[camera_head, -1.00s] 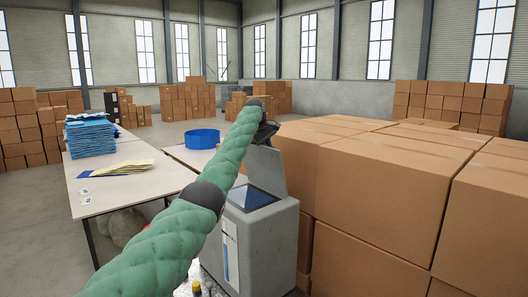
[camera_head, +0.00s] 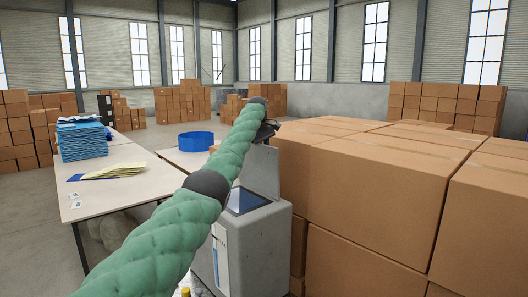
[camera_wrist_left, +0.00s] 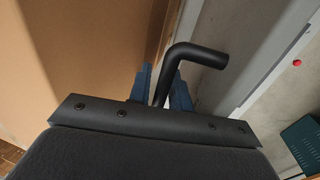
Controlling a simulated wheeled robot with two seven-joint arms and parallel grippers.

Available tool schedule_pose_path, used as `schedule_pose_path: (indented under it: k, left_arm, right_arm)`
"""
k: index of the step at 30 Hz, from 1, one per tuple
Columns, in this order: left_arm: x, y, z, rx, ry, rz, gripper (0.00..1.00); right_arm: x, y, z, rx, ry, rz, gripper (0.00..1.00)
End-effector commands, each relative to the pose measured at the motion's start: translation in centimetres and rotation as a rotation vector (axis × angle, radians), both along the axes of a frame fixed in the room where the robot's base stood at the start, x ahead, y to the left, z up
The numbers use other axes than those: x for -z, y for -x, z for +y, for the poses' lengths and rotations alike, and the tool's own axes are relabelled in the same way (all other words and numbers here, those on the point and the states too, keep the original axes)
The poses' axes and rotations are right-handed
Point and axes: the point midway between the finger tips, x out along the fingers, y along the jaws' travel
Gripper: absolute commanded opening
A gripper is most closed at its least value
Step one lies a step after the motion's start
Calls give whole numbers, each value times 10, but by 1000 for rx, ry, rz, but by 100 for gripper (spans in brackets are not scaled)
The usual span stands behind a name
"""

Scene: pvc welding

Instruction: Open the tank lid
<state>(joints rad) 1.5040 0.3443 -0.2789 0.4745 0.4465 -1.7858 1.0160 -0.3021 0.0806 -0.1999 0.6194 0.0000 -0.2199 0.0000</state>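The grey tank (camera_head: 258,250) stands at centre, right of the tables, with a dark blue opening (camera_head: 245,201) in its top. Its grey lid (camera_head: 262,170) stands raised, nearly upright, at the back of the opening. My left arm, in a green sleeve, reaches across to the lid's top, where my left gripper (camera_head: 267,132) is partly hidden and small. In the left wrist view, the blue fingers of my left gripper (camera_wrist_left: 163,88) are on both sides of a black bent handle (camera_wrist_left: 200,55) and appear closed on it. My right gripper is not in view.
Large cardboard boxes (camera_head: 375,190) stand close along the tank's right side. A white table (camera_head: 115,195) at left holds blue folded stacks (camera_head: 82,140) and yellow sheets (camera_head: 115,171). A blue round tub (camera_head: 196,140) sits on a farther table.

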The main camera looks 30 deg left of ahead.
Motion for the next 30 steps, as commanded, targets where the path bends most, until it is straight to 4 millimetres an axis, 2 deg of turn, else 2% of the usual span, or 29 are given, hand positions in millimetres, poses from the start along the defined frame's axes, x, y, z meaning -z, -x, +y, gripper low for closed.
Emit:
schedule_pose_path:
  k: [11, 16, 24, 30]
  left_arm:
    - [-8, 0, 1, 0, 0, -4, 20]
    - [-25, 3, 2, 0, 0, -6, 20]
    - [-65, 11, 5, 0, 0, -4, 20]
    - [-77, 14, 6, 0, 0, -1, 20]
  right_arm:
    - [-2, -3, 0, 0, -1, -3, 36]
    - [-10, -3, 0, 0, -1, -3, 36]
    - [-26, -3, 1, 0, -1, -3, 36]
    - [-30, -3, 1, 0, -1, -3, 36]
